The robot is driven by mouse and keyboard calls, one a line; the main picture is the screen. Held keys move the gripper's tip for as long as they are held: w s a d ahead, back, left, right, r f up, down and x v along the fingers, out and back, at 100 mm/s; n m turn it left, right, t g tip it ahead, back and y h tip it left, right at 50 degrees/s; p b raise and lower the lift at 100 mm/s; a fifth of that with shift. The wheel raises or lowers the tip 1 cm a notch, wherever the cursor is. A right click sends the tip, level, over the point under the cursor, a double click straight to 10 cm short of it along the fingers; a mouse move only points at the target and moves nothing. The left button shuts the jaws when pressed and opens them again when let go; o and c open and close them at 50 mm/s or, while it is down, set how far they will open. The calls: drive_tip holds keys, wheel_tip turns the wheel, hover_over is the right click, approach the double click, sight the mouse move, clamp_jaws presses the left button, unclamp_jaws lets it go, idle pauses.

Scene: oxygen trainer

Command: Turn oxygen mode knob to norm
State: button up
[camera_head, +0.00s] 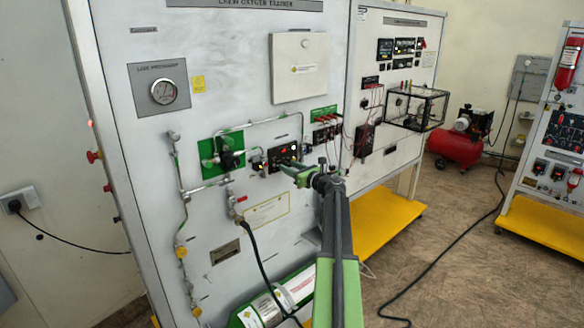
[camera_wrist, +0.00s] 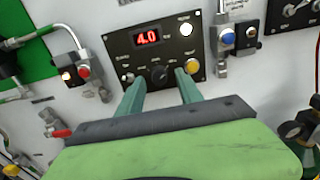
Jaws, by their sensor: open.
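A black control panel (camera_wrist: 152,50) with a red display reading 4.0 is mounted on the white trainer board. A dark round knob (camera_wrist: 158,72) sits low in its middle; its label and setting are too small to read. My gripper (camera_wrist: 159,80) is open, its two green fingers pointing at the panel, one to either side of the knob in the wrist view. I cannot tell whether they touch it. In the head view the panel (camera_head: 283,154) is small, with my gripper (camera_head: 292,168) in front of its lower edge.
A white lamp or button (camera_wrist: 186,29) and a yellow button (camera_wrist: 193,66) sit on the panel's right side. A blue-knobbed valve (camera_wrist: 227,36) is at its right. A red button (camera_wrist: 84,72) and a red-handled valve (camera_wrist: 60,133) are at its left.

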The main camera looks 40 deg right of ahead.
drive_tip(key=shift+w, duration=0.2)
drive_tip(key=shift+c, duration=0.4)
clamp_jaws()
drive_tip(key=shift+s+d+r, duration=0.1)
drive_tip(key=shift+d+r, duration=0.05)
drive_tip(key=shift+f, duration=0.2)
